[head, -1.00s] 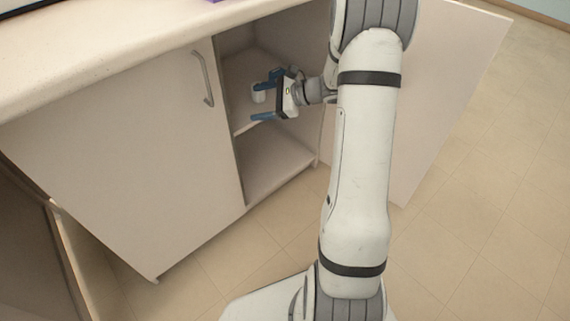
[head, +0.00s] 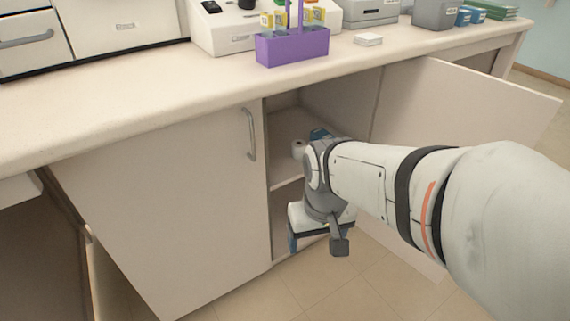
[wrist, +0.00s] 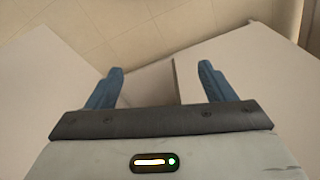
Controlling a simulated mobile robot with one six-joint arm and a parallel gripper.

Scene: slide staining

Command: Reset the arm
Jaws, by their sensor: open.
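My gripper (wrist: 160,72) is open with its two blue fingers apart and nothing between them in the wrist view. In the head view it hangs low in front of the open side of the cabinet, and one blue finger (head: 292,243) shows at its left. My arm comes in from the right and hides part of the opening. A small white cylindrical item (head: 298,149) stands on the upper shelf inside, apart from the gripper. A blue thing (head: 318,134) shows just behind my wrist, partly hidden.
The cabinet's left door (head: 170,215) is shut; its right door (head: 470,115) stands open beside my arm. The counter (head: 130,110) above holds a purple rack (head: 292,47), a white device (head: 222,32) and several boxes. Tiled floor (head: 330,285) is clear below.

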